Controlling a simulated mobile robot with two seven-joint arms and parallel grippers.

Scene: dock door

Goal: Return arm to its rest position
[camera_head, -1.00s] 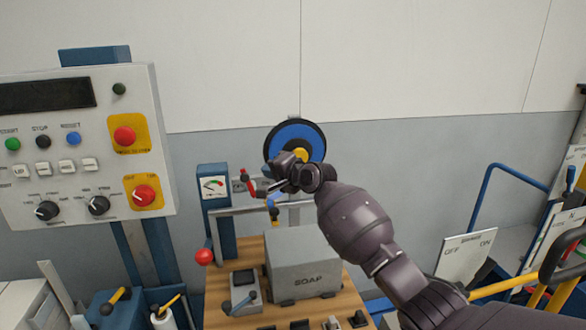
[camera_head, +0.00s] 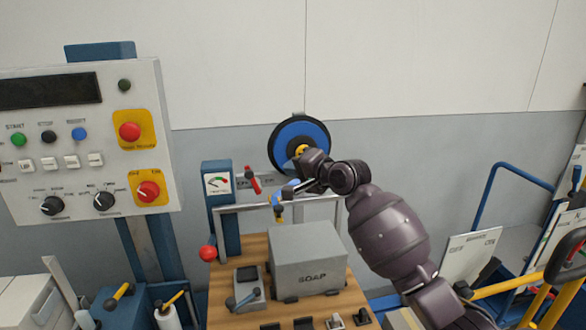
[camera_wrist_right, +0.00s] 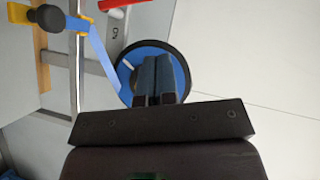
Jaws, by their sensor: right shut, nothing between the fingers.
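My right arm reaches in from the lower right in the head view. Its gripper (camera_head: 287,193) is shut and empty, in front of the wall near the blue round disc (camera_head: 285,140). In the right wrist view the two fingers (camera_wrist_right: 158,92) lie together, with the blue disc (camera_wrist_right: 130,72) behind them. A blue lever (camera_wrist_right: 103,55) with a dark knob is to the left of the fingers there. The gripper hides part of the disc and the lever in the head view. My left gripper is not in view.
A grey SOAP box (camera_head: 308,262) stands on a wooden bench (camera_head: 255,250) below the gripper. A gauge post (camera_head: 218,183) and red-handled lever (camera_head: 252,180) are close on the left. A control panel (camera_head: 80,140) is farther left. A blue-railed cart (camera_head: 490,185) stands at right.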

